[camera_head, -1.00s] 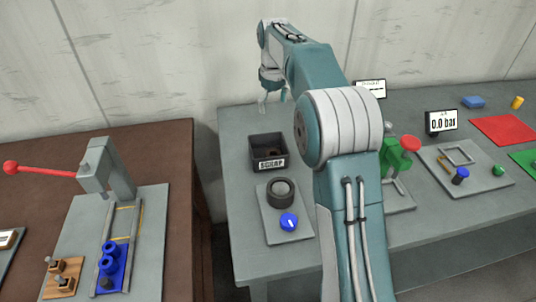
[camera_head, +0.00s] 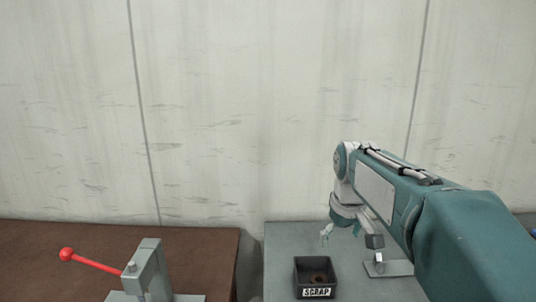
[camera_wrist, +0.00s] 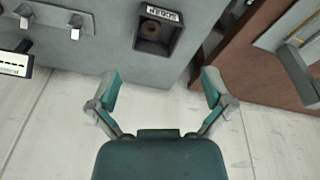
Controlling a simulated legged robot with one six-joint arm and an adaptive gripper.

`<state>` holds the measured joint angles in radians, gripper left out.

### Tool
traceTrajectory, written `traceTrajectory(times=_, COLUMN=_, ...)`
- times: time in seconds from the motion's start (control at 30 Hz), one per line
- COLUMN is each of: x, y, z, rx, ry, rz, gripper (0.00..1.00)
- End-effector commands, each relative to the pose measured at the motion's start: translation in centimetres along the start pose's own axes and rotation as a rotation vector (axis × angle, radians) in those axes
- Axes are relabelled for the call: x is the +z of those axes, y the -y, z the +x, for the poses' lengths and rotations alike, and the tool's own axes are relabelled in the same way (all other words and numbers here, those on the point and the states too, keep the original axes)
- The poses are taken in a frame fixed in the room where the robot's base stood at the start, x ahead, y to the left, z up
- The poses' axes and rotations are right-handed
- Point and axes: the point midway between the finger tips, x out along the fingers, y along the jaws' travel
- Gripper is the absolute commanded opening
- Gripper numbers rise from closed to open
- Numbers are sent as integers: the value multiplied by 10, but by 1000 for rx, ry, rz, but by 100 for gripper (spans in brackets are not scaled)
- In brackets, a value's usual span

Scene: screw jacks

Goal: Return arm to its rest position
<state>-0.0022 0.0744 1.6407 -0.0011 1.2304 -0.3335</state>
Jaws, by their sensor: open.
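My gripper (camera_wrist: 160,97) is open and empty in the wrist view, its two teal-padded fingers spread wide with only wall and table edge behind them. In the head view my gripper (camera_head: 340,232) hangs at the end of my folded arm, above the back of the grey table (camera_head: 290,240), behind the scrap bin. Nothing touches the fingers.
The black scrap bin (camera_head: 315,282) stands on the grey table and holds a round dark piece; it also shows in the wrist view (camera_wrist: 158,32). A press with a red-knobbed lever (camera_head: 150,268) stands on the brown table (camera_head: 190,245). A gap separates the tables. The wall is close behind.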

Motion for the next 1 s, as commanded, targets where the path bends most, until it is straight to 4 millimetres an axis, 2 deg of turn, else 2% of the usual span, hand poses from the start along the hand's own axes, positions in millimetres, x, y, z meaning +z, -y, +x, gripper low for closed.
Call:
traceTrajectory(times=0.2, x=50, y=17, z=-18, rx=20, ry=-64, rz=73, gripper=100)
traceTrajectory(times=0.47, x=111, y=38, z=-22, rx=36, ry=-139, rz=160, gripper=100)
traceTrajectory(times=0.8, x=188, y=65, z=-5, rx=48, ry=-241, rz=272, gripper=100)
traceTrajectory(times=1.0, x=220, y=76, z=10, rx=49, ry=-284, rz=322, gripper=100)
